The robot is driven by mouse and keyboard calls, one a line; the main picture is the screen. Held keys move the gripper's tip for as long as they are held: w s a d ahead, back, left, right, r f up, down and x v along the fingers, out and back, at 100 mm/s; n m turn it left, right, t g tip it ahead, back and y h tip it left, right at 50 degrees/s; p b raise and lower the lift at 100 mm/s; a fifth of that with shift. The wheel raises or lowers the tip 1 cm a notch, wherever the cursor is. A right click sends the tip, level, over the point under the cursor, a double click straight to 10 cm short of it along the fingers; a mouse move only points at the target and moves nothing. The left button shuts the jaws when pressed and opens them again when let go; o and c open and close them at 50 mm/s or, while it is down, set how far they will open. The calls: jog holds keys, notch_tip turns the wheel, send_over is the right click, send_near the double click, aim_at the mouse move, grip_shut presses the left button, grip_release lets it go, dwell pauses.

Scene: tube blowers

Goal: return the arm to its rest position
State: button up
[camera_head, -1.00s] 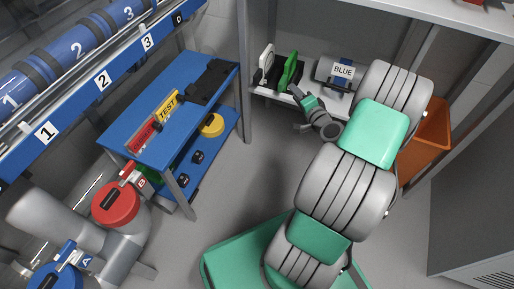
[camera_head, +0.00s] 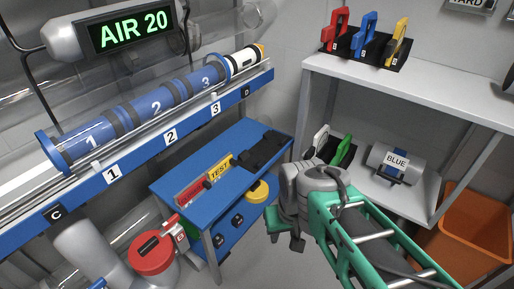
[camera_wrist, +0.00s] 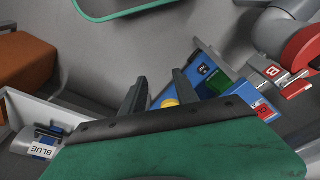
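In the head view, my arm (camera_head: 365,235), with green frame parts and grey joints, rises from the lower right towards the middle. Its grey wrist end covers part of the floor between the blue cart and the shelf. In the wrist view, my gripper (camera_wrist: 158,77) shows two dark fingers standing apart. Nothing is held between them; the floor, the cart and a yellow round thing (camera_wrist: 169,103) show beyond. The green wrist housing fills the bottom of that view.
A blue cart (camera_head: 240,140) stands left of my arm. A grey shelf (camera_head: 410,95) holds the cylinder marked BLUE (camera_head: 395,163) and coloured handles (camera_head: 365,35). An orange bin (camera_head: 470,240) is at the right. A tube rail (camera_head: 140,155) runs along the left.

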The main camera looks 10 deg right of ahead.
notch_tip(320, 180, up, 38)
jog(key=w+t+p, duration=0.1)
jog(key=p, duration=3.2)
jog(key=shift+w, duration=0.3)
jog(key=shift+f, duration=0.1)
